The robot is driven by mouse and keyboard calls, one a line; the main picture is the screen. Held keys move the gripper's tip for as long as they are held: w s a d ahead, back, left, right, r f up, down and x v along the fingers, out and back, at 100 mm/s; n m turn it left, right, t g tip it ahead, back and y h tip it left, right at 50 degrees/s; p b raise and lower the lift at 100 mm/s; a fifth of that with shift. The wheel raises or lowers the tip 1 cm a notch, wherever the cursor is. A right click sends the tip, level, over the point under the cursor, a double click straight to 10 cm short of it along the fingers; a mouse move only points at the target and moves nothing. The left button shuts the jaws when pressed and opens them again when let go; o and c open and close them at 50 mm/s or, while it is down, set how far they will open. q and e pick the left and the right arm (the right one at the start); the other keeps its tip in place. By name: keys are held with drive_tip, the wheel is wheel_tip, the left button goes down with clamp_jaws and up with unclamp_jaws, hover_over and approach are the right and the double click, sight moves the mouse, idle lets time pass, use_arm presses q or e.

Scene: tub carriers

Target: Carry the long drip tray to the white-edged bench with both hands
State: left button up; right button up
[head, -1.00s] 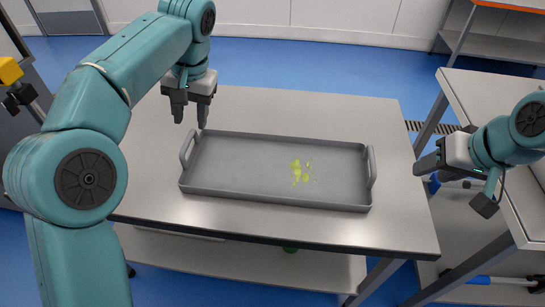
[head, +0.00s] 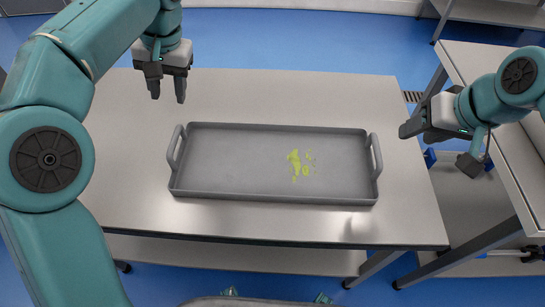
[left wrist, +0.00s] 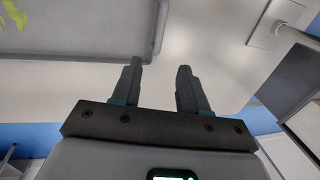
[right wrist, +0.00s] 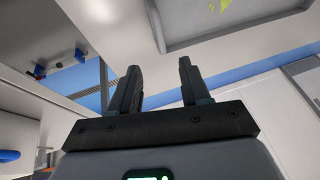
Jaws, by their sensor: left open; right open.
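The long grey drip tray (head: 230,190) lies flat on a steel table, with a yellow-green spill on its floor and an upright handle at each end. The left handle (head: 176,148) and the right handle (head: 375,156) are both free. My left gripper (head: 167,93) is open and empty, above the table behind the tray's left end. In the left wrist view the tray's edge (left wrist: 75,52) shows beyond the open fingers. My right gripper (head: 404,131) is open and empty, just right of the right handle. The tray (right wrist: 230,35) also shows in the right wrist view.
The steel table (head: 270,95) has bare top around the tray and a lower shelf (head: 230,258). Another bench (head: 480,65) stands close on the right, with a narrow gap between. Blue floor (head: 290,35) is open behind the table.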

sight(175, 136)
use_arm(q)
drive_tip(key=a+f, duration=0.1)
drive_tip(key=f, duration=0.4)
drive_tip(key=a+f, duration=0.1)
drive_tip(key=f, duration=0.4)
drive_tip(key=a+f, duration=0.1)
drive_tip(key=f, duration=0.5)
use_arm(e)
drive_tip(key=x, duration=1.6)
drive_tip(key=shift+w+f, duration=0.1)
drive_tip(key=shift+f, duration=0.05)
use_arm(q)
drive_tip(key=c, duration=0.8)
use_arm(e)
drive_tip(key=c, duration=0.8)
use_arm(q)
clamp_jaws()
use_arm(e)
clamp_jaws()
